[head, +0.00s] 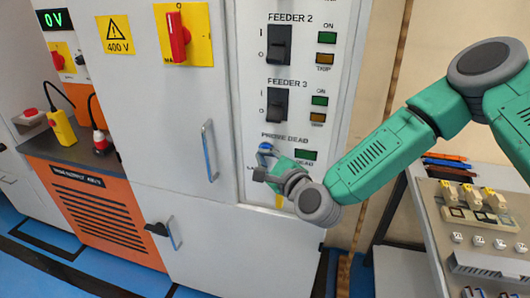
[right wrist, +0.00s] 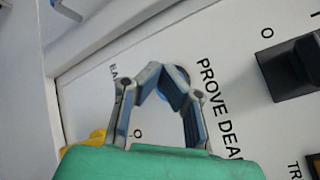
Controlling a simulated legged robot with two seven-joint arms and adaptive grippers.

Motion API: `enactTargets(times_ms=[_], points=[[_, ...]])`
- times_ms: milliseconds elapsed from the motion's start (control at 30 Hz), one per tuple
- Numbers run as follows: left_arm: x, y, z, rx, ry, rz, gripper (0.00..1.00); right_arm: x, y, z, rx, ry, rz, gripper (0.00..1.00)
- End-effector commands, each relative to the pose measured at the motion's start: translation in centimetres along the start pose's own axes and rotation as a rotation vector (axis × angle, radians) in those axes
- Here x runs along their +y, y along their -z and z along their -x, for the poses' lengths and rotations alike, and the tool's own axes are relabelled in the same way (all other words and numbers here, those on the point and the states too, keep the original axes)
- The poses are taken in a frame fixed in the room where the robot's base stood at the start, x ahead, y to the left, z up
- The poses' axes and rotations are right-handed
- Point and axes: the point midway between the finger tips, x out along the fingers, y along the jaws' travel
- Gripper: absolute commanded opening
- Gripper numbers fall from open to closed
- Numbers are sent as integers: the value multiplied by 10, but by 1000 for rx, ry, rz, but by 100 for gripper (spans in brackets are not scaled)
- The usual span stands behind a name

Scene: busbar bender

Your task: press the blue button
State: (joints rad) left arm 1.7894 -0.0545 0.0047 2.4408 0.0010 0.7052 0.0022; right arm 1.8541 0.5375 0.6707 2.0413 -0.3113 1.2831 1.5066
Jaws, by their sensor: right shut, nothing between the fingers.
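The blue button (head: 265,147) is on the white panel under the PROVE DEAD label, partly hidden by my right gripper (head: 263,160). In the right wrist view a small part of the blue button (right wrist: 182,73) shows behind the fingertips. My right gripper (right wrist: 160,80) is shut and empty, its fingertips pointing at the panel right by the button. I cannot tell whether they touch it. My left gripper is not in view.
Black feeder switches (head: 278,104) sit above the button, with a green DEAD lamp (head: 306,155) to its right. A yellow part (right wrist: 97,137) is below the button. A red rotary switch (head: 178,37) and a door handle (head: 208,150) are to the left. A table with parts (head: 425,190) stands right.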

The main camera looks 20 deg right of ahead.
Motion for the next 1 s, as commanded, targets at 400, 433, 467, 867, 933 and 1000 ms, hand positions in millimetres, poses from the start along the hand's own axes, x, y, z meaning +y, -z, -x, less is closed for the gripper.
enactTargets(times_ms=[400,433,467,867,933,1000], points=[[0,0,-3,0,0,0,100,-5,2,-4,0,5,0,0],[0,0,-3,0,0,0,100,-6,2,-4,0,5,0,0],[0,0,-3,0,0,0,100,-5,2,-4,0,5,0,0],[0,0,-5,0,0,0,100,-2,-2,2,0,4,-1,0],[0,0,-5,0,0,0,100,-2,-2,2,0,4,-1,0],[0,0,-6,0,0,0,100,0,-3,3,0,2,-1,0]])
